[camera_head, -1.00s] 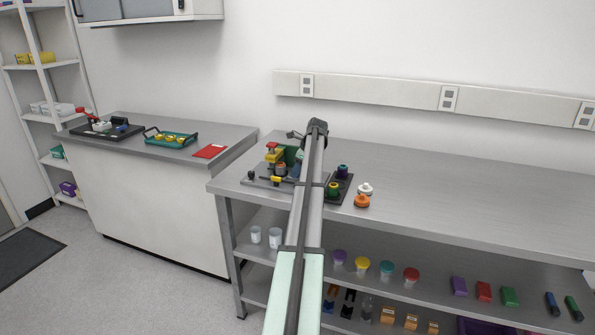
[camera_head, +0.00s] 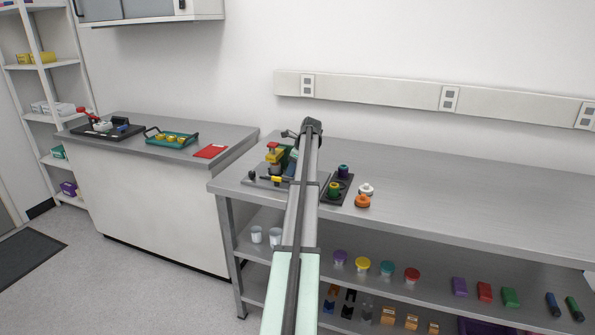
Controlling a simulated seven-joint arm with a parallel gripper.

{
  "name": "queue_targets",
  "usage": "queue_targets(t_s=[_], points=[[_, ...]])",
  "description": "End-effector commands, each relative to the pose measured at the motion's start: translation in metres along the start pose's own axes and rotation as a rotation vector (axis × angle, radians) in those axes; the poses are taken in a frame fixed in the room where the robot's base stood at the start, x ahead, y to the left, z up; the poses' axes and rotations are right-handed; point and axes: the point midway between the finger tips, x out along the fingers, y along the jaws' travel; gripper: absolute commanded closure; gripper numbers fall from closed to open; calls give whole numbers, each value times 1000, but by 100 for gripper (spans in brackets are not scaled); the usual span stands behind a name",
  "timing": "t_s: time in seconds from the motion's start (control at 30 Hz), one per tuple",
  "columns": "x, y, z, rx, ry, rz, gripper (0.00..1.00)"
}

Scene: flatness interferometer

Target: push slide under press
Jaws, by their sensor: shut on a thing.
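The press (camera_head: 274,155) stands on a grey base plate near the left end of the long steel bench. It has a red top and a yellow body, with a green part behind it. A small yellow piece (camera_head: 277,180) and a dark knob (camera_head: 252,175) sit at the front of the base. My gripper (camera_head: 291,168) is at the right side of the press, mostly hidden behind my own arm. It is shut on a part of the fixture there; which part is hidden. The slide cannot be made out clearly at this size.
Right of my arm, a dark tray (camera_head: 329,200) holds a green-and-yellow piece and a purple-teal piece. A white knob (camera_head: 366,189) and an orange knob (camera_head: 362,201) stand beside it. The bench farther right is clear. A red sheet (camera_head: 211,151) lies on the left counter.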

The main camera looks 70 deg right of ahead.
Motion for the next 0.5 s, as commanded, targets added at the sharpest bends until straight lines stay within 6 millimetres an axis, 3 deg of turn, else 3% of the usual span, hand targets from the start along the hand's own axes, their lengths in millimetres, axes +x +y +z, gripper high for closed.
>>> queue_targets(t_s=[0.1, 0.33, 0.37, 0.5], points=[[5, 0, 11, -1, 0, 1, 100], [5, 0, 13, 0, -3, 0, 100], [5, 0, 13, -1, -4, 0, 77], [5, 0, 13, -1, -4, 0, 64]])
